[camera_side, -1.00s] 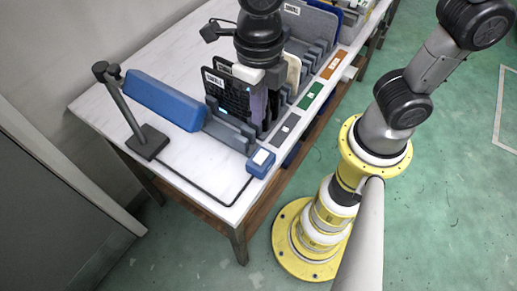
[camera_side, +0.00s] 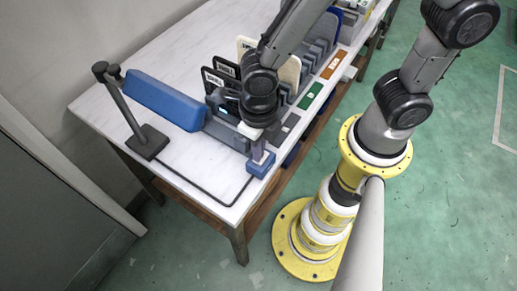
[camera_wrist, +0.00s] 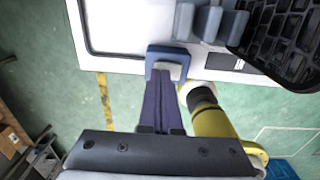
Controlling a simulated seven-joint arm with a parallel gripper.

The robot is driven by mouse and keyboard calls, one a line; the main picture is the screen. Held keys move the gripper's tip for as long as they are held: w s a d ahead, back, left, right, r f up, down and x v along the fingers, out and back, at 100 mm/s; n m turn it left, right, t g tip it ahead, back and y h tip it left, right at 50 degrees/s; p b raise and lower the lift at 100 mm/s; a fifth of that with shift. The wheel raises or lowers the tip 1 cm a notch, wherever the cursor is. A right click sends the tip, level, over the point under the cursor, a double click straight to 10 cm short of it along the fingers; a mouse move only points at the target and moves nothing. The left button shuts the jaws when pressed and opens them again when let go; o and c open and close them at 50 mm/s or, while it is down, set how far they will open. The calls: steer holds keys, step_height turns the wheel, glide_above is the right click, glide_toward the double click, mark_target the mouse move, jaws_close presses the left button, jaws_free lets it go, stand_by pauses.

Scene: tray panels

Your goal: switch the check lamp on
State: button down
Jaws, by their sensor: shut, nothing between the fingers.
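The check lamp's dark post (camera_side: 125,108) stands on a square base (camera_side: 150,141) at the left of the table. A long blue bar (camera_side: 165,100) by its top looks like its hood; no glow shows on the table under it. A dark cable runs from the base to a blue switch box (camera_side: 258,168) at the front edge. The box also shows in the wrist view (camera_wrist: 153,60), with a pale button (camera_wrist: 170,71) on top. My gripper (camera_side: 261,154) is shut and empty, pointing down over the box. In the wrist view its fingertips (camera_wrist: 168,82) overlap the button's near edge; contact cannot be told.
A grey rack (camera_side: 228,134) beside the box holds dark panels (camera_side: 221,78) and a cream panel (camera_side: 290,70). A dark mesh panel (camera_wrist: 285,35) is close on the right in the wrist view. The white tabletop (camera_side: 188,160) is clear around the cable.

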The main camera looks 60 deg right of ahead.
steer(key=shift+f, duration=0.25)
steer(key=shift+f, duration=0.35)
steer(key=shift+d, duration=0.15)
